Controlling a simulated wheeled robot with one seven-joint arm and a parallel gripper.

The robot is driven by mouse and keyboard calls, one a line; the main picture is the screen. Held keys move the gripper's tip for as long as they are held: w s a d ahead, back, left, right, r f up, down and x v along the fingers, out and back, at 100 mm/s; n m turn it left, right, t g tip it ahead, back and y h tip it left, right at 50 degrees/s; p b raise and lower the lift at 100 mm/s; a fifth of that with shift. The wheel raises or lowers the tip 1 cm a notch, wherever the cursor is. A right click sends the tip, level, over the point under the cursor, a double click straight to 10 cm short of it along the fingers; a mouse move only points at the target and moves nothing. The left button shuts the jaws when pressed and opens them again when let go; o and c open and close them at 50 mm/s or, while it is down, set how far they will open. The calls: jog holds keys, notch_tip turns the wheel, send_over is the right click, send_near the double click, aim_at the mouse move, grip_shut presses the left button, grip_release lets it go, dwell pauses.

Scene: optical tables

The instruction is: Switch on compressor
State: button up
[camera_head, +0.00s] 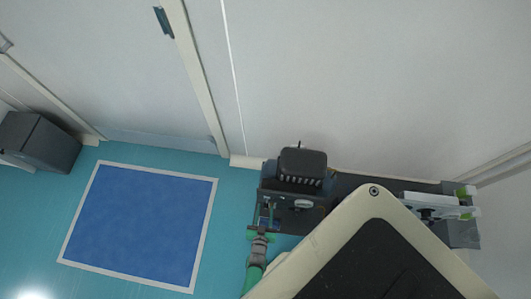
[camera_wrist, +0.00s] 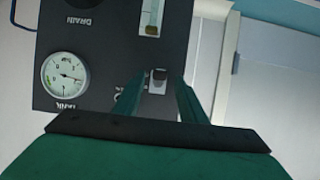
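The compressor (camera_head: 290,212) is a dark unit standing against the wall in the head view. In the wrist view its dark front panel (camera_wrist: 108,50) appears upside down, with a small dark-and-light switch (camera_wrist: 158,77) near the lower right edge. My gripper (camera_wrist: 160,88) points at the panel with its two green fingers apart, one on each side of the switch in the picture. Nothing shows between them but the switch and the panel. I cannot tell whether the fingers touch it. In the head view my gripper (camera_head: 264,230) is at the compressor's front left.
The panel carries a round gauge (camera_wrist: 65,74) marked TANK and a sight tube (camera_wrist: 152,18) near the DRAIN label. A blue mat (camera_head: 138,225) lies on open floor to the left. A dark box (camera_head: 38,141) stands farther left.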

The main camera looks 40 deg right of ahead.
jog(key=shift+w+d+f, duration=0.25)
jog(key=shift+w+d, duration=0.05)
jog(key=shift+d, duration=0.2)
jog(key=shift+c, duration=0.7)
grip_shut()
